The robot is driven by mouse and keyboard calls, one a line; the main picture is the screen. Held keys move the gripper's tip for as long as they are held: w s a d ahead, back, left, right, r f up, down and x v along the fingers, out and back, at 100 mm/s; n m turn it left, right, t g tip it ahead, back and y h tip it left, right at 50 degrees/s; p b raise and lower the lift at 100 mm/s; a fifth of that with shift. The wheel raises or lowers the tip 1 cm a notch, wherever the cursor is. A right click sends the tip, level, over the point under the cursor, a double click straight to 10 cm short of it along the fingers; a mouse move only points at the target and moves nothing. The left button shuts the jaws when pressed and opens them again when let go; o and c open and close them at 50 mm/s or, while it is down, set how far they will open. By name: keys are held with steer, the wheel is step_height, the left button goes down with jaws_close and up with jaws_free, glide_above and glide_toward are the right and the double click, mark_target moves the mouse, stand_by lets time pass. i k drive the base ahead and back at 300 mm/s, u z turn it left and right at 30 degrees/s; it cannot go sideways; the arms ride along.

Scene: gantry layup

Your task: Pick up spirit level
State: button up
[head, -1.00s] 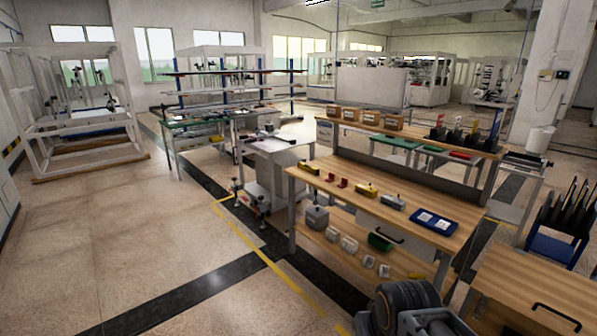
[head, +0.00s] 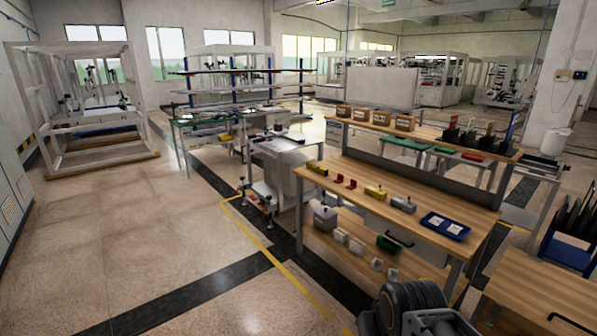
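I cannot make out a spirit level for certain. On the wooden workbench (head: 440,200) lie a small yellow block-like item (head: 375,192) and a grey block-like item (head: 403,204) to its right, both too small to identify. A blue tray (head: 445,226) with two white pieces lies farther right on the same top. Small red items (head: 346,181) are to the left of the yellow one. My gripper is not in view; only a dark part of my arm shows at the bottom, in front of the bench.
Cardboard boxes (head: 381,118) and black holders (head: 466,140) stand on the bench's raised shelf. A lower shelf holds grey and white items. A second wooden bench (head: 545,293) is at the lower right. A white-grey cart (head: 283,165) stands left of the bench. The floor at left is clear.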

mark_target(323, 172)
steer(key=u, duration=0.5)
steer(key=i, duration=1.7)
steer(key=u, duration=0.25)
steer(key=i, duration=2.35)
steer(key=z, duration=0.8)
steer(key=i, duration=0.95)
steer(key=z, duration=0.4)
